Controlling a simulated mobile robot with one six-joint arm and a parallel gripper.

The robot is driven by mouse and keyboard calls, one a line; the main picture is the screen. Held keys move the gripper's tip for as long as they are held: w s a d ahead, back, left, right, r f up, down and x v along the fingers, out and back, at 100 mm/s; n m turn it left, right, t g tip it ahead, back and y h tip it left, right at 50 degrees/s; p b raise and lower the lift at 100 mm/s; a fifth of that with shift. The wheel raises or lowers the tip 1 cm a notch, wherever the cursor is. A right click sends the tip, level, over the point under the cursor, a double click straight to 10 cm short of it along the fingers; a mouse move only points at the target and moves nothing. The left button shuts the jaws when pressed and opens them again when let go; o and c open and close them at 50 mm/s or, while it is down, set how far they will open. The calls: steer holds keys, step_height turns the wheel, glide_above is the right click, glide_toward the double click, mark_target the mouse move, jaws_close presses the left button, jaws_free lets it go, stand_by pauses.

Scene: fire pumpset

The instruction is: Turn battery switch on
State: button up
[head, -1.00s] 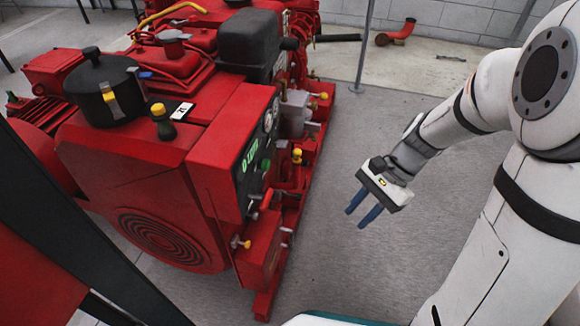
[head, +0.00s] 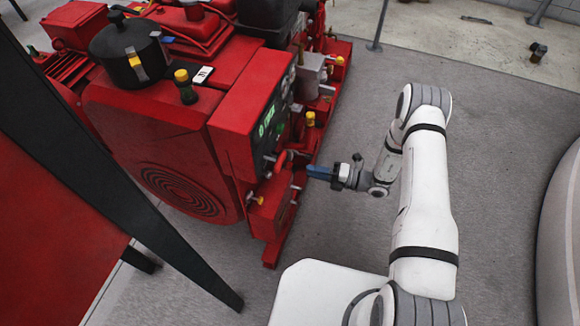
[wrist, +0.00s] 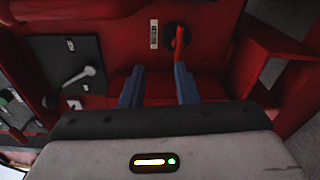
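The battery switch appears to be the red handle (wrist: 179,42) on a round black base in the wrist view. It sits on a red panel beside a small white label, just beyond the tip of my right-hand finger. In the head view I cannot pick it out clearly near the red pumpset's (head: 150,140) side. My gripper (head: 309,171) points left at that side, below the dark control panel (head: 268,125). In the wrist view my gripper's (wrist: 157,74) blue fingers are apart with nothing between them. Whether a fingertip touches the handle cannot be told.
A grey lever (wrist: 80,76) on a dark plate lies to the left in the wrist view. A red ledge (wrist: 275,55) juts out at the right. A yellow-capped fitting (head: 260,200) sticks out low on the pumpset. The grey floor (head: 490,130) right of my arm is mostly clear.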

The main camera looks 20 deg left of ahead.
mark_target(288, 169)
steer(key=a+f+m+t+b, duration=0.1)
steer(key=a+f+m, duration=0.1)
steer(key=a, duration=0.5)
steer(key=shift+w+a+f+t+b, duration=0.25)
steer(key=shift+a+f+t+b, duration=0.1)
steer(key=shift+f+b, duration=0.1)
steer(key=shift+c, duration=0.5)
jaws_close()
